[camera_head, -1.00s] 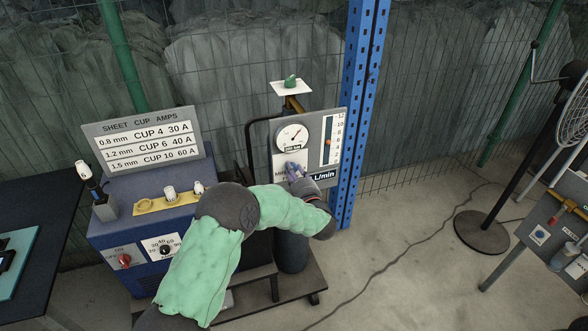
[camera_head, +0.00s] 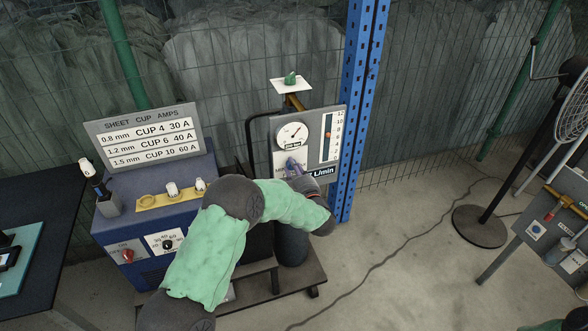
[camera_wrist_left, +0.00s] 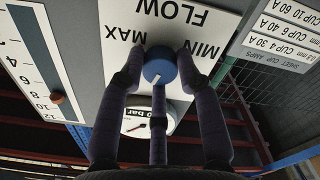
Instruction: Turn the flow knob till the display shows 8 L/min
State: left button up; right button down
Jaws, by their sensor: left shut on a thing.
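The blue flow knob (camera_wrist_left: 160,68) is on a white FLOW plate marked MIN and MAX. Its white pointer line faces down in the left wrist view. My left gripper (camera_head: 292,167) is shut on the knob, its dark fingers (camera_wrist_left: 158,82) around the sides; in the head view the fingers hide most of the knob. The display (camera_head: 321,172) shows L/min, and its partly covered number looks like 7. My right gripper is out of view.
A round pressure gauge (camera_head: 292,135) is above the plate. A blue post (camera_head: 358,110) stands just right of the panel. A blue welder box (camera_head: 165,185) with a cup-amps sign (camera_head: 145,135) is to the left. A fan (camera_head: 480,226) and another panel are at right.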

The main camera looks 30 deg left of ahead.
pick_arm(q)
jog(key=o, duration=1.1)
jog(key=shift+o, duration=0.2)
jog(key=v, duration=1.2)
jog(key=shift+f, duration=0.15)
jog(key=s+d+f+m+g+h, duration=0.1)
jog(key=d+f+m+h, duration=0.35)
jog(key=f, duration=0.65)
jog(key=s+d+f+m+h, duration=0.1)
jog(key=d+f+m+h, duration=0.4)
jog(key=f, duration=0.5)
jog(key=s+d+f+m+g+h, duration=0.2)
jog(key=s+d+f+g, duration=0.1)
jog(key=s, duration=0.5)
jog(key=s+d+f+m+g+h, duration=0.2)
jog(key=s+f, duration=0.3)
jog(key=s, duration=0.3)
jog(key=s+d+f+m+g+h, duration=0.2)
jog(key=s+d+f+g+h, duration=0.2)
jog(key=s, duration=0.4)
jog(key=shift+s+d+f+g, duration=0.35)
jog(key=shift+d+f+g, duration=0.25)
jog(key=shift+f, duration=0.05)
